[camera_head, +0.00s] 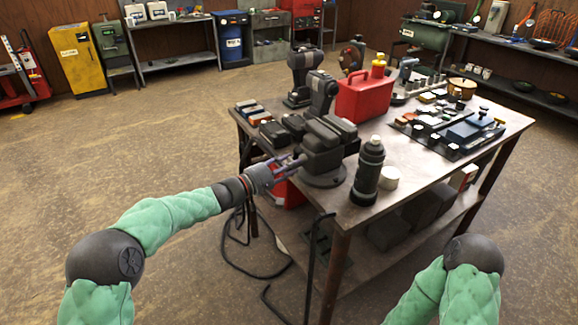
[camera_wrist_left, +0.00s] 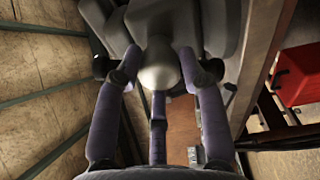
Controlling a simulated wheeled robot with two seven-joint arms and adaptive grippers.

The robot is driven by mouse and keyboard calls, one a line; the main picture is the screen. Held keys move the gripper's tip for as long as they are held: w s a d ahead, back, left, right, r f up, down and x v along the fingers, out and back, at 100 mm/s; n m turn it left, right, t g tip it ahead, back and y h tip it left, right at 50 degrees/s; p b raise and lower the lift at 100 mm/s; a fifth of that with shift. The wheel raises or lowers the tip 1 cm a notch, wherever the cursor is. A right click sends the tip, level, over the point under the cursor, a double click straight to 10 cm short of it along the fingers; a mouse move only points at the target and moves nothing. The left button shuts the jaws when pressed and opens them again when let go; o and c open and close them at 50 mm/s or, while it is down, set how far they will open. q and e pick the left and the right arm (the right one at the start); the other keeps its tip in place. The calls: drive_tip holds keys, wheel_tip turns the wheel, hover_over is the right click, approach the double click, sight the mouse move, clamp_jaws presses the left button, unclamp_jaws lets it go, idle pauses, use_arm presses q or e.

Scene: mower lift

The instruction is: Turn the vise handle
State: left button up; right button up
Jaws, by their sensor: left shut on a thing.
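The dark grey vise (camera_head: 326,146) is mounted at the near left edge of the workbench. My left gripper (camera_head: 291,163) reaches it from the left, at its front end. In the left wrist view, the purple-grey fingers close around a rounded grey knob of the vise handle (camera_wrist_left: 159,70), with the dark vise body (camera_wrist_left: 180,18) just beyond. The rest of the handle is mostly hidden by the fingers and is too small to make out in the head view. My right arm shows at the lower right, but its gripper is out of view.
The workbench (camera_head: 408,180) holds a dark green bottle (camera_head: 368,170) beside the vise, a red canister (camera_head: 364,96), cordless drills (camera_head: 322,92) and a parts board (camera_head: 455,128). A black cable (camera_head: 262,273) hangs to the floor. Open floor lies to the left.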

use_arm(q)
drive_tip(key=shift+w+a+r+m, duration=0.1)
drive_tip(key=shift+r+m, duration=0.05)
drive_tip(key=shift+m, duration=0.25)
drive_tip(key=o, duration=1.3)
drive_tip(key=v, duration=1.2)
